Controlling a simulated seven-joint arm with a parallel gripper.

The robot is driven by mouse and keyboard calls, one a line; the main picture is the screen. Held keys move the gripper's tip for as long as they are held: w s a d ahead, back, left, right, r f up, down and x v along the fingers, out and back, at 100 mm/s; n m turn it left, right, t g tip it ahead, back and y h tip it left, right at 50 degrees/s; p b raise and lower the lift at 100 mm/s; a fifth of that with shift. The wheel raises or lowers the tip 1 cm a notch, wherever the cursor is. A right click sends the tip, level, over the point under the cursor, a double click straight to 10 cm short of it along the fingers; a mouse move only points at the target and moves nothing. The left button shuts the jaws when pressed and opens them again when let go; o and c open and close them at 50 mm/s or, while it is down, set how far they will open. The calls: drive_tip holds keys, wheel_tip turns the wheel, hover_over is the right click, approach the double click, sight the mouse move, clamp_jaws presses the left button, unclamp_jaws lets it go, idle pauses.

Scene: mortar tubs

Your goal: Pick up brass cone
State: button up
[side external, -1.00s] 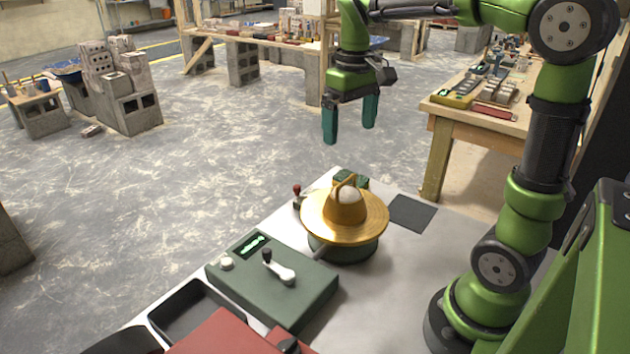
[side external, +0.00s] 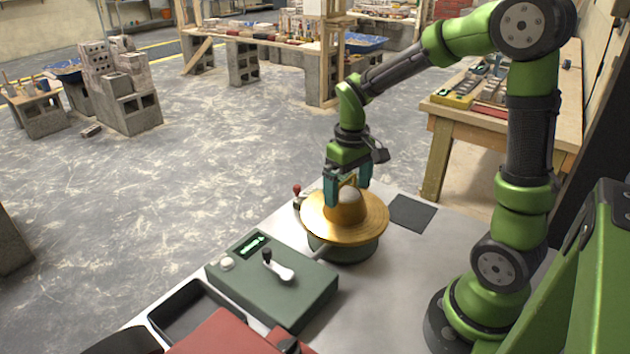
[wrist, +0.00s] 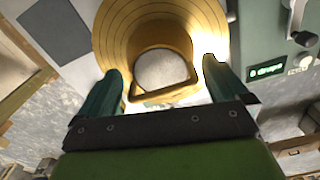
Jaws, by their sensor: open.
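In the wrist view the fingers of my gripper (wrist: 163,72) stand on either side of the raised middle and the loop. Whether they touch it cannot be told.
A green control box (side external: 272,280) with a lever and display stands at the front left of the cone. A small red-knobbed lever (side external: 297,194) is close behind it. A dark square pad (side external: 412,212) lies to the right. A dark tray (side external: 195,310) and red case are at the front.

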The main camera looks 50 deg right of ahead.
drive_tip(key=shift+f, duration=1.35)
drive_tip(key=c, duration=1)
drive_tip(key=shift+o, duration=0.2)
drive_tip(key=shift+r, duration=0.15)
